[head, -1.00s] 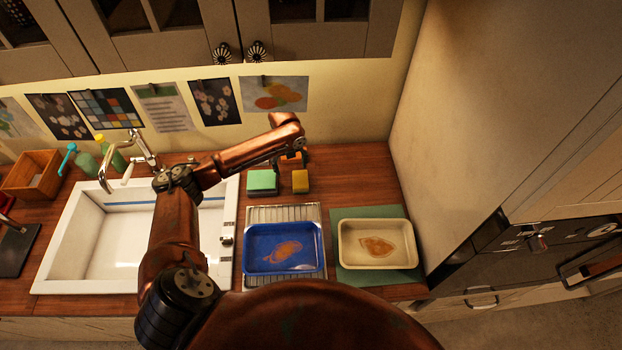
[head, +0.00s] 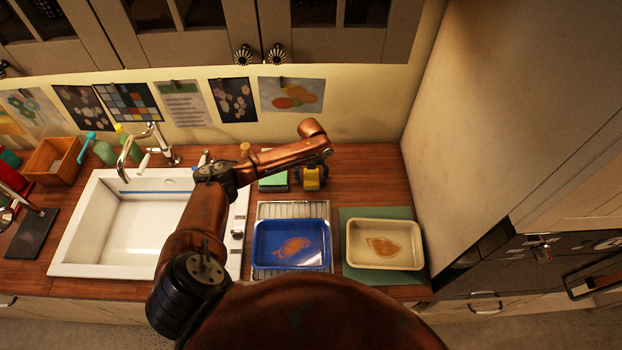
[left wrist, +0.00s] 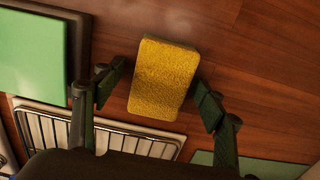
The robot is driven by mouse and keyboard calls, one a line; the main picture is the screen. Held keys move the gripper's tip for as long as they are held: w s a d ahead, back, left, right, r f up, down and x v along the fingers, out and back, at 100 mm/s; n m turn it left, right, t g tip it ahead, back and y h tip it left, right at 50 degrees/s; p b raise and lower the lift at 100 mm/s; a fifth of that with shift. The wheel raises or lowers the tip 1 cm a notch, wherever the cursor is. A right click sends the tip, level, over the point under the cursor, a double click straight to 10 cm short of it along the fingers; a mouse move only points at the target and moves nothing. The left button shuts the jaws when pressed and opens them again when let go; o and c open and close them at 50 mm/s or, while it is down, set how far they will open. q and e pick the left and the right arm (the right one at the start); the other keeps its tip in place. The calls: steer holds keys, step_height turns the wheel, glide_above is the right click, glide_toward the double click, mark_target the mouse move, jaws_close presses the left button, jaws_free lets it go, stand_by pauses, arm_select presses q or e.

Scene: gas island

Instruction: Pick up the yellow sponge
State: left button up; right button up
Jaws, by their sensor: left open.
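The yellow sponge (head: 310,179) stands on the wooden counter behind the blue tray. In the left wrist view the sponge (left wrist: 163,78) lies between the two fingers of my left gripper (left wrist: 160,92), with a gap on each side. My left gripper (head: 313,177) is open, right above the sponge in the head view, and partly hides it. Whether the fingers reach down beside the sponge is hard to tell. My right gripper is not in view.
A green sponge on a dark holder (head: 273,182) stands just left of the yellow one. A blue tray (head: 257,257) rests on a metal rack (head: 293,209) in front. A cream tray (head: 352,255) sits on a green mat (head: 350,213) to the right. The sink (head: 75,262) is left.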

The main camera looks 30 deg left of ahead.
arm_select(q)
steer(key=shift+c, duration=0.3)
steer(key=c, duration=1)
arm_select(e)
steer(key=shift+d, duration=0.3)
arm_select(q)
steer(key=shift+o, duration=0.2)
steer(key=shift+r, duration=0.15)
